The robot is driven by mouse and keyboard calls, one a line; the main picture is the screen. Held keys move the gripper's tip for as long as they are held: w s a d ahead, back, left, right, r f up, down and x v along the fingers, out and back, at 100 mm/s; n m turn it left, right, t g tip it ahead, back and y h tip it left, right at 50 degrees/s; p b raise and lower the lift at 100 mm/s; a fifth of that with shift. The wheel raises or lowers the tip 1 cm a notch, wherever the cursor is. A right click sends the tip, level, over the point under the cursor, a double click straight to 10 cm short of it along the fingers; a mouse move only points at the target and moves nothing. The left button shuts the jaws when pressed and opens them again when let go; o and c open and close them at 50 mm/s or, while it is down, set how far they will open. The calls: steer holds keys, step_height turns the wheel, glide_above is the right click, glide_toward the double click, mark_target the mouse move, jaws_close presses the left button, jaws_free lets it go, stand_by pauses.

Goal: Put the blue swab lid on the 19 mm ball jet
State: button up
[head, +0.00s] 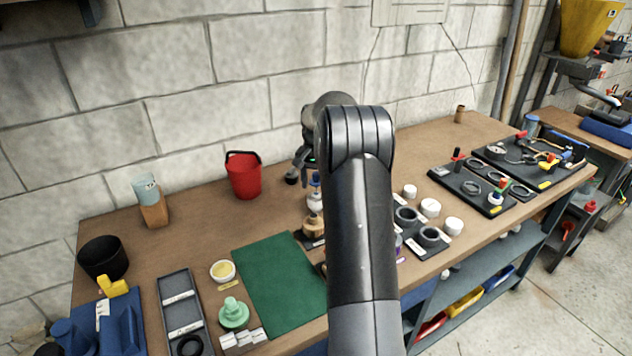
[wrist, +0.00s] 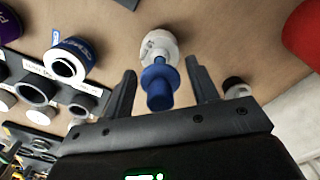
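A blue piece with a narrow knob and a wider flange, apparently the blue swab lid (wrist: 157,87), shows between my gripper's fingers in the wrist view. A white round fitting (wrist: 158,45) with small print is directly beyond it; whether the two are joined I cannot tell. In the head view the blue piece (head: 315,180) is above the white fitting (head: 315,202), beside my gripper (head: 300,168). My gripper (wrist: 163,85) is open, with a gap on each side of the blue piece. I cannot tell which fitting is the 19 mm ball jet.
A red bucket (head: 243,176) stands left of my gripper. A white fitting with a blue band (wrist: 70,60) and dark ring holders (wrist: 35,92) are at left in the wrist view. White caps (head: 430,207) stand right of my arm. A green mat (head: 275,280) lies bare at front.

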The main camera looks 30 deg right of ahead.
steer(key=shift+o, duration=0.2)
step_height(320, 180, up, 12)
steer(key=shift+r, duration=0.1)
steer(key=shift+s+a+r, duration=0.1)
steer(key=shift+a+r, duration=0.15)
steer(key=shift+r, duration=0.05)
steer(key=s+a+r+n+t, duration=0.1)
steer(key=s+a+r+n, duration=0.1)
steer(key=s+a+r, duration=0.45)
steer(key=s+a+r+n+t, duration=0.2)
steer(key=s+a+r, duration=0.1)
steer(key=s+a, duration=0.6)
steer(key=s+a+f+n+t, duration=0.1)
steer(key=s+a+f, duration=0.1)
steer(key=s, duration=0.5)
steer(key=s+a+f+n, duration=0.2)
steer(key=s+a+f, duration=0.1)
steer(key=s, duration=0.4)
steer(key=s+a+f+n+t, duration=0.1)
steer(key=s+a+f+n, duration=0.1)
steer(key=s+a, duration=0.3)
steer(key=s, duration=0.2)
steer(key=shift+s+f+t, duration=0.3)
steer(key=shift+f, duration=0.05)
